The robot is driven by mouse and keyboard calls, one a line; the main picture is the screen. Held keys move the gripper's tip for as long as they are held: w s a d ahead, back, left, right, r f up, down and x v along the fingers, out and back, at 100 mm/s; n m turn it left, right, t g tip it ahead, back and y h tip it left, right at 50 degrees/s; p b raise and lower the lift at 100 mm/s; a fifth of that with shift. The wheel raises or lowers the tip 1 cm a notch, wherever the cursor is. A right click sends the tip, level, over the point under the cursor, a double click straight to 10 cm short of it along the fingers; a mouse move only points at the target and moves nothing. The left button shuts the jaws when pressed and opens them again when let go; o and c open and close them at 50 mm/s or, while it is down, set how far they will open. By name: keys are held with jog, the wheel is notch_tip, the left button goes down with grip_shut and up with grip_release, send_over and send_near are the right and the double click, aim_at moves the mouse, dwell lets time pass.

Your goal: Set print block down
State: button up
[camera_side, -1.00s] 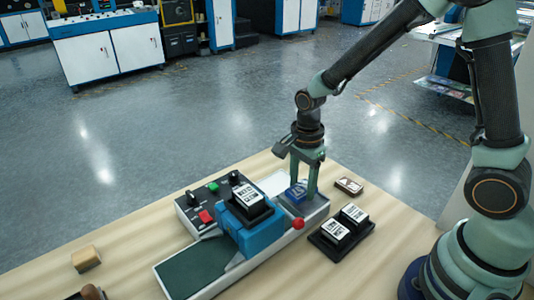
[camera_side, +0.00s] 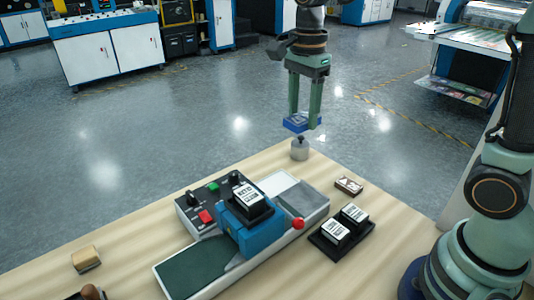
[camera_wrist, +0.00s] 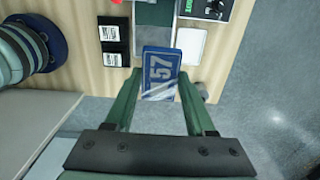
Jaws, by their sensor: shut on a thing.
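My gripper (camera_side: 304,117) is shut on the blue print block (camera_side: 300,122) and holds it in the air at the far edge of the wooden table, just above a small grey knobbed weight (camera_side: 299,148) in the side view. The laminating machine (camera_side: 250,227), with a blue roller housing and a grey bed, stands on the table to the near left of the block.
A black tray (camera_side: 320,251) with two labelled black blocks lies right of the machine. A wooden block (camera_side: 86,259) is at the left. Bare wood shows around the tray.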

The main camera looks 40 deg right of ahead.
send_over(277, 185)
notch_tip(277, 185, down, 3)
notch_tip(277, 185, down, 20)
jog(key=shift+f, duration=0.25)
jog(key=shift+f, duration=0.15)
dwell(0.3)
